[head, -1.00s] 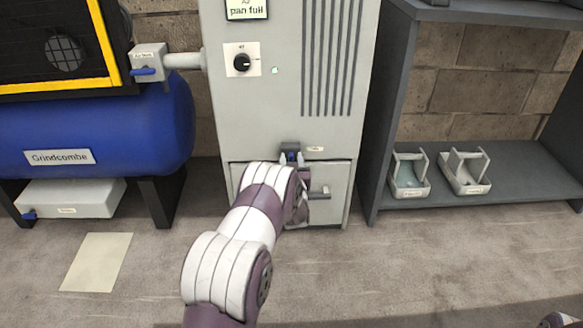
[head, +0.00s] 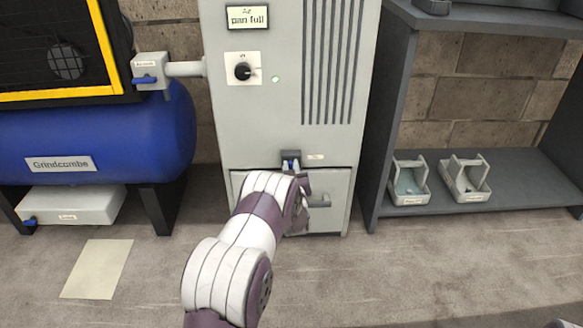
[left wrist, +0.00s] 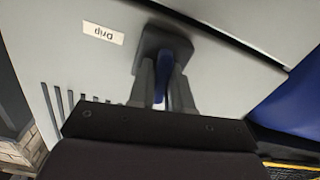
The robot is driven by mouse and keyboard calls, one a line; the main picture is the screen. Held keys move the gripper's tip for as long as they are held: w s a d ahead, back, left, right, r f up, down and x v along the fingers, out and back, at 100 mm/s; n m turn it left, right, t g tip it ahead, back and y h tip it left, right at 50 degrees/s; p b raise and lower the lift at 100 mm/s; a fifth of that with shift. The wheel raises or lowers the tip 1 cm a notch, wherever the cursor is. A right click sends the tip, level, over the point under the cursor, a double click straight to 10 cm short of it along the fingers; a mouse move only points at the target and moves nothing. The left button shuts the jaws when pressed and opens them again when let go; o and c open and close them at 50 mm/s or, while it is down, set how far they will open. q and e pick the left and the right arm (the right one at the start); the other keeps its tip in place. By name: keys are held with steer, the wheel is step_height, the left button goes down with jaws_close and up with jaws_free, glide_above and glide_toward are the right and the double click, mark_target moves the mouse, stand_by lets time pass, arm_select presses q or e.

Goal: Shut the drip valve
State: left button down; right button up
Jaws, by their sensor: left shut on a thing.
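The drip valve (head: 290,155) is a small dark block with a blue lever, on the front of the grey cabinet (head: 265,120) just above its lower drawer. In the left wrist view the valve's dark body (left wrist: 158,38) sits beside a "Drip" label (left wrist: 103,33). My left gripper (head: 291,165) is shut on the blue lever (left wrist: 177,50), one finger on each side, as the left wrist view of the gripper (left wrist: 166,78) shows. My forearm hides part of the drawer front. The lever's exact angle is hard to tell.
A blue tank (head: 90,130) with a blue-handled valve (head: 145,79) stands left. A dark shelf (head: 510,180) at right holds two pale trays. A panel reads "pan full" (head: 247,18).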

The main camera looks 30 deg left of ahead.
arm_select(q)
steer(key=n+p, duration=0.1)
steer(key=n, duration=0.3)
steer(key=shift+s+f, duration=0.1)
steer(key=n, duration=0.4)
steer(key=shift+a+f, duration=0.1)
steer(key=n, duration=0.3)
steer(key=shift+f+n+p, duration=0.1)
steer(key=shift+n+p, duration=0.2)
steer(key=shift+n, duration=0.1)
steer(key=shift+f+n, duration=0.1)
steer(key=shift+n, duration=1.8)
steer(key=c, duration=1.1)
jaws_free()
steer(key=p+v, duration=0.7)
steer(key=v, duration=0.5)
steer(key=shift+s, duration=0.35)
